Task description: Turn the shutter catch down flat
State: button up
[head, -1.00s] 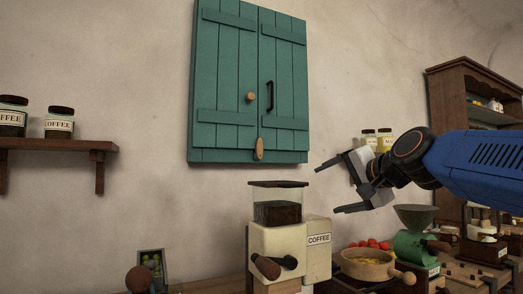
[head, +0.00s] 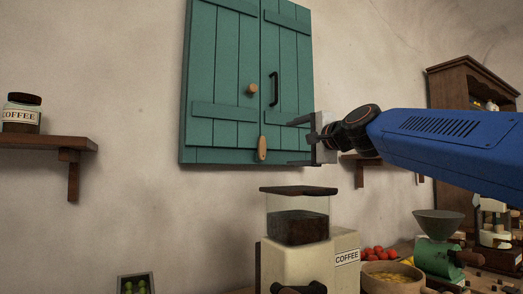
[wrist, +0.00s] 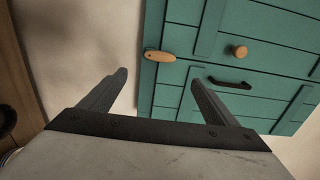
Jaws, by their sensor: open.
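The teal shutter (head: 225,85) is closed on the wall. The small wooden shutter catch (head: 262,149) stands upright, its long side vertical, at the bottom of the seam between the two leaves. In the wrist view the catch (wrist: 160,56) lies beyond the gap between my fingertips, near the shutter's edge. My gripper (head: 293,143) is open and empty, just right of the catch in the head view, its fingers pointing left, one higher and one lower. The wrist view shows both fingers of my gripper (wrist: 158,78) apart. No contact with the catch is visible.
A round wooden knob (head: 252,89) and a black handle (head: 273,89) stick out from the shutter above the catch. A coffee grinder (head: 298,225) stands below. A shelf with a coffee jar (head: 21,113) is at left. The wall left of the shutter is clear.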

aim_at(263, 148)
jog(key=x, duration=1.7)
jog(key=shift+a, duration=0.15)
jog(key=shift+c, duration=0.4)
jog(key=c, duration=1.4)
